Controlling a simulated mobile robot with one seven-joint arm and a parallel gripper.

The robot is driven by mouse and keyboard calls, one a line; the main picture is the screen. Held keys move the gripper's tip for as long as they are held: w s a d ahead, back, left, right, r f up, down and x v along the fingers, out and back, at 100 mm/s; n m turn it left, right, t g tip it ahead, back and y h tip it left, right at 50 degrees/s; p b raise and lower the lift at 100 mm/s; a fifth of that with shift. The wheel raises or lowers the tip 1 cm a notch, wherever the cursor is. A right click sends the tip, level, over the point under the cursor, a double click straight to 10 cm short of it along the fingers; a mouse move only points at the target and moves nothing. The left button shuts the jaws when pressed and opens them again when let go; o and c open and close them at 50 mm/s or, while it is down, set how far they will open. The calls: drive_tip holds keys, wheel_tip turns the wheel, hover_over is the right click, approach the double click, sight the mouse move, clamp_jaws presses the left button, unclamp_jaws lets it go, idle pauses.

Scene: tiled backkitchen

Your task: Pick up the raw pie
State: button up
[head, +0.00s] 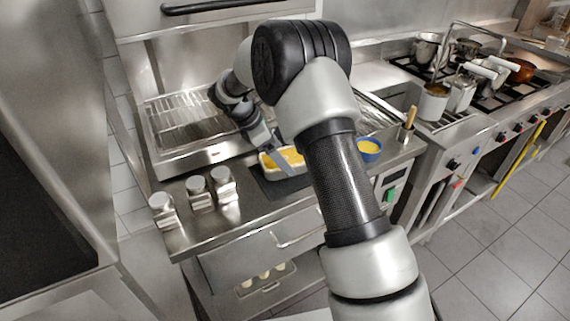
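A pale rectangular dish (268,174) with a yellow filling (290,156) sits on a dark mat on the steel counter; it looks like the raw pie. My gripper (280,160) reaches down from the upper left to the dish, with a grey finger across its front left part. My arm hides the right part of the dish. I cannot tell whether the fingers touch the dish or how far apart they are.
Several metal-lidded jars (197,192) stand at the counter's left. A blue bowl (369,150) with yellow contents is right of my arm. A wire rack (195,115) lies behind. Pots and pans (433,102) crowd the stove at right.

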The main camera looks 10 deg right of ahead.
drive_tip(key=x, duration=0.3)
drive_tip(key=c, duration=1.6)
drive_tip(key=shift+c, duration=0.2)
drive_tip(key=shift+r, duration=0.15)
